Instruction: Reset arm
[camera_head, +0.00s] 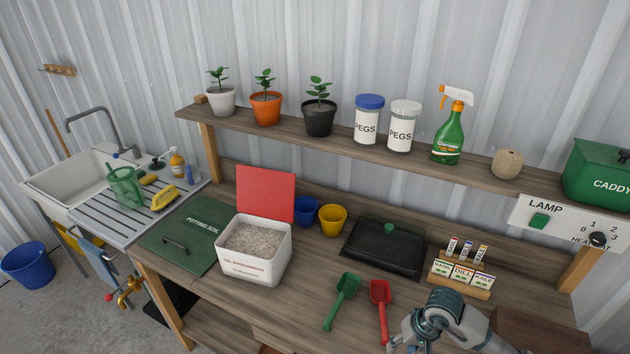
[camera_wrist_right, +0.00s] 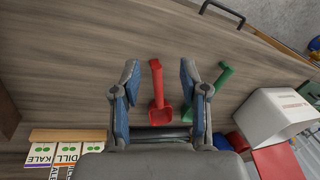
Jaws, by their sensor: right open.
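My right gripper (camera_head: 420,325) is at the lower right of the head view, above the front of the wooden bench (camera_head: 300,309). In the right wrist view its two fingers (camera_wrist_right: 160,66) are spread apart with nothing held. A red scoop (camera_head: 380,306) lies on the bench just left of the gripper. In the right wrist view the red scoop (camera_wrist_right: 157,95) shows between the fingers, beyond them on the bench. A green scoop (camera_head: 343,298) lies farther left. My left gripper is in neither view.
A white box of granules (camera_head: 255,268) with a raised red lid, blue and yellow cups (camera_head: 332,219), a black covered tray (camera_head: 383,247) and a seed-packet rack (camera_head: 461,288) stand on the bench. A shelf (camera_head: 340,143) with pots and bottles runs behind. A sink (camera_head: 72,179) is left.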

